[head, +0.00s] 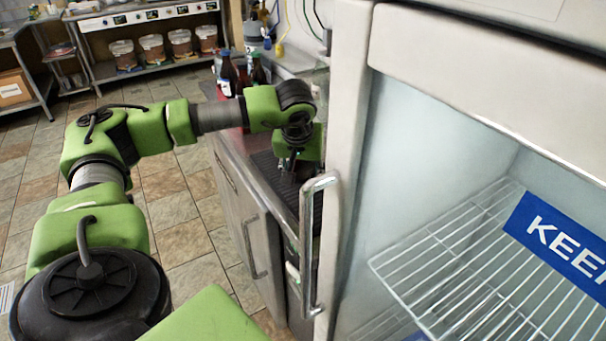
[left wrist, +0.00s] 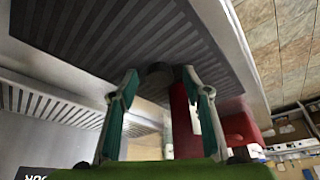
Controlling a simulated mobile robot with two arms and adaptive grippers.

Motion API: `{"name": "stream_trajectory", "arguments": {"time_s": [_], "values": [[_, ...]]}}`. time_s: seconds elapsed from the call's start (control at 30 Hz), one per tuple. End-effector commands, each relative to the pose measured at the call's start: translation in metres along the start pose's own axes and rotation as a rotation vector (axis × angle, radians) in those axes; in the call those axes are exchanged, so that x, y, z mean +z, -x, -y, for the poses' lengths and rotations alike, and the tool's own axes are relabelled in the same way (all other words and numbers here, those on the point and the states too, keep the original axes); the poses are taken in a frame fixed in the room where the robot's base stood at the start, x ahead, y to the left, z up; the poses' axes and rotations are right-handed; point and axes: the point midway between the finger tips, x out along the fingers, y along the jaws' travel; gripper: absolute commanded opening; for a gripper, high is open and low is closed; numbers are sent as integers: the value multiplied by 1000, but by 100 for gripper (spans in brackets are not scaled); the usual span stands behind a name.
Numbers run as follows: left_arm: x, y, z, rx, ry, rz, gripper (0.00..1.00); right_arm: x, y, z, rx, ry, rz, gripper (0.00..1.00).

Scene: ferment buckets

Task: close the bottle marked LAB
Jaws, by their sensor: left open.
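My left gripper (head: 291,166) is over the dark ribbed mat (head: 262,165) on the counter in the head view. In the left wrist view its two teal fingers (left wrist: 160,95) stand apart. A small dark, rounded thing (left wrist: 160,72) shows between the fingertips, and I cannot tell what it is. Dark bottles (head: 227,76) with pale labels stand farther back on the counter, partly hidden by my left arm. No LAB marking is readable, and I cannot tell which bottle is open. My right gripper is in neither view.
An open fridge with a wire shelf (head: 450,265) and a blue sign (head: 562,240) fills the right. Its door handle (head: 312,245) is close to my left gripper. Several buckets (head: 152,48) stand on a far shelf. The tiled floor at left is clear.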

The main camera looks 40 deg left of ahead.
Motion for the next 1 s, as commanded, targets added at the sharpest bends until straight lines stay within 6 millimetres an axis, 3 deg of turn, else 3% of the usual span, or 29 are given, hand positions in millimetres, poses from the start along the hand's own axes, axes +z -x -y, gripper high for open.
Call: {"name": "stream_trajectory", "arguments": {"time_s": [0.27, 0.43, 0.8, 1.0], "values": [[-1, 1, 0, 0, 0, 0, 44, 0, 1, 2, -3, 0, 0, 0], [0, 1, 0, 0, 1, 0, 18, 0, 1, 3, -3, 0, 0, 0], [-1, 2, 0, 0, 1, 0, 18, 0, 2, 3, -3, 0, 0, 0], [-5, 12, 0, 0, 1, 1, 18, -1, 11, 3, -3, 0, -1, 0]]}}
